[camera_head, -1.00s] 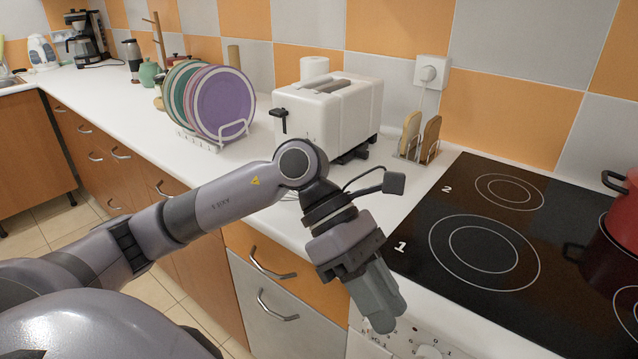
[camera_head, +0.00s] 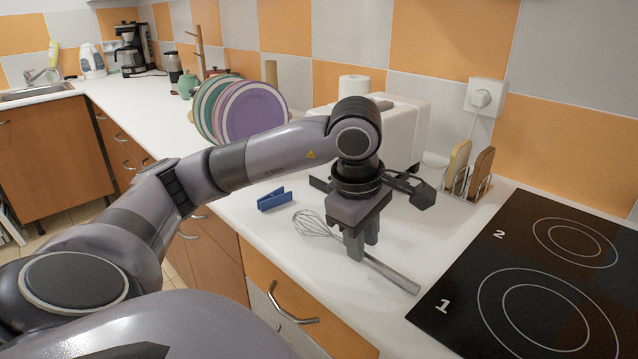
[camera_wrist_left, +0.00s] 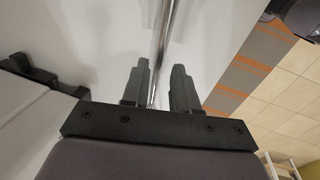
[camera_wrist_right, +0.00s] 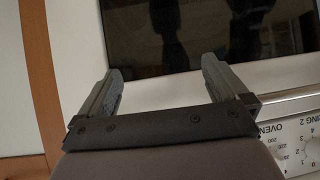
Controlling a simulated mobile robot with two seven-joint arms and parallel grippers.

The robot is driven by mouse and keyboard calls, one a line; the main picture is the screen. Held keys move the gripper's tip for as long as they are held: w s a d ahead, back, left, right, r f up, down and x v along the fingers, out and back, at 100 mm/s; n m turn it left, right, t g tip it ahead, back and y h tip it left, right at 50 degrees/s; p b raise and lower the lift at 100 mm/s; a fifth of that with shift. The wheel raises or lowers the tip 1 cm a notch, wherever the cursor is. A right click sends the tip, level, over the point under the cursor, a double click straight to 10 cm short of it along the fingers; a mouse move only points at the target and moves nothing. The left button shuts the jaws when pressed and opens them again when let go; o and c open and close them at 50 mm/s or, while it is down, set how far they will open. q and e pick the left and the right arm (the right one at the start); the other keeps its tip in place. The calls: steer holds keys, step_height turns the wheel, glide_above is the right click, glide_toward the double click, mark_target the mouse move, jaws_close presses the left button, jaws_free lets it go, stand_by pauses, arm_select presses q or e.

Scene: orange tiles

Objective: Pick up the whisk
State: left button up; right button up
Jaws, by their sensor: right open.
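The whisk (camera_head: 393,274) lies on the white counter near its front edge. Its wire head points left and its grey handle points toward the hob. My left gripper (camera_head: 361,250) points down over the whisk, around the middle of its length. In the left wrist view the whisk's shaft (camera_wrist_left: 164,38) runs between the two fingers of my left gripper (camera_wrist_left: 159,75), with a gap visible, so the gripper is open. My right gripper (camera_wrist_right: 160,75) shows only in its own wrist view. It is open and empty, above the counter edge by the hob.
A blue clip-like object (camera_head: 274,199) lies left of the whisk. The white toaster (camera_head: 405,125) stands behind my left arm, and plates (camera_head: 252,112) stand in a rack. The black hob (camera_head: 540,270) is at the right. A holder with wooden boards (camera_head: 480,172) stands by the wall.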

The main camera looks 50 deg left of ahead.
arm_select(q)
steer(key=shift+w+f, duration=0.15)
steer(key=shift+f, duration=0.55)
steer(key=shift+w+f, duration=0.15)
steer(key=shift+f, duration=0.55)
jaws_close()
steer(key=shift+r, duration=0.1)
